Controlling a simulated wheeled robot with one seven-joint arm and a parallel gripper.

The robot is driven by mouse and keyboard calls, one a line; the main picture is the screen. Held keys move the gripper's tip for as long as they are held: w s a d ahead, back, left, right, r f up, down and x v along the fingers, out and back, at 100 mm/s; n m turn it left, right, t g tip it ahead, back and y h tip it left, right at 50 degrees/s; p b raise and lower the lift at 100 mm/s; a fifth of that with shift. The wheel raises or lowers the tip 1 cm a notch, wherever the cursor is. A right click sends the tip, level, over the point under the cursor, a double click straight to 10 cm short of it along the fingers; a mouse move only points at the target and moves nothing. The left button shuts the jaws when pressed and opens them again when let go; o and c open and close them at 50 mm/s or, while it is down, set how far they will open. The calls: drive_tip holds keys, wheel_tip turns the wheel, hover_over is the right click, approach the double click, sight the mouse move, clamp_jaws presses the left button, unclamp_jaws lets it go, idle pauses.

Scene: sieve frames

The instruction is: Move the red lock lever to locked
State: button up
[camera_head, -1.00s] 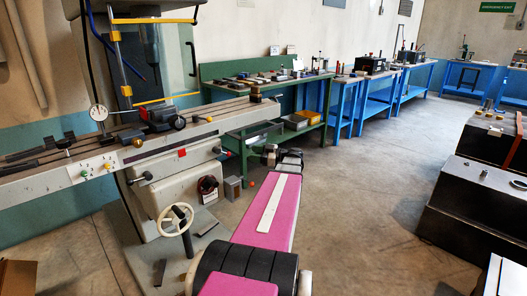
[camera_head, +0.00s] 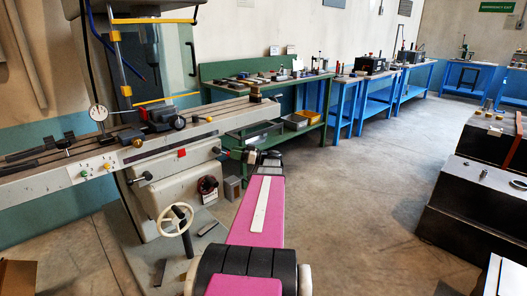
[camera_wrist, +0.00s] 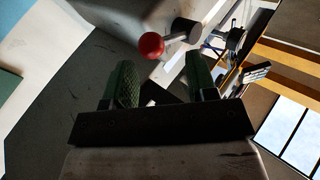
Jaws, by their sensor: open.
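The lock lever (camera_wrist: 172,40) shows in the wrist view as a red ball on a pale rod, joined to a dark round hub on a grey surface. My gripper (camera_wrist: 160,64) has its two green fingers apart, with nothing held between them. The red ball appears just above the gap between the fingertips, apart from both. In the head view my gripper (camera_head: 245,154) is small, at the far end of my pink arm, beside the right side of the milling machine (camera_head: 165,182). I cannot clearly make out the lever there.
A white handwheel (camera_head: 176,219) stands out from the machine's front, left of my arm. A green bench (camera_head: 268,140) with tools is behind my gripper. Blue benches (camera_head: 365,97) line the wall. Black cases (camera_head: 475,210) are at the right. The floor between is clear.

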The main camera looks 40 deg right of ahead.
sight(221, 148)
drive_tip(key=x, duration=0.3)
drive_tip(key=shift+s, duration=0.1)
drive_tip(key=shift+r+n+g, duration=0.2)
drive_tip(key=shift+n+g, duration=0.1)
drive_tip(key=shift+d+r+n+g+h, duration=0.1)
drive_tip(key=shift+r+n+g+h, duration=0.55)
drive_tip(key=shift+n, duration=0.25)
drive_tip(key=s+d+f+t+y, duration=0.1)
drive_tip(key=s+d+y, duration=0.1)
drive_tip(key=s+d, duration=0.2)
drive_tip(key=s+d+f+m+t+y, duration=0.1)
drive_tip(key=s+d+y, duration=0.2)
drive_tip(key=d, duration=0.6)
drive_tip(key=shift+s+y, duration=0.35)
drive_tip(key=shift+s, duration=0.1)
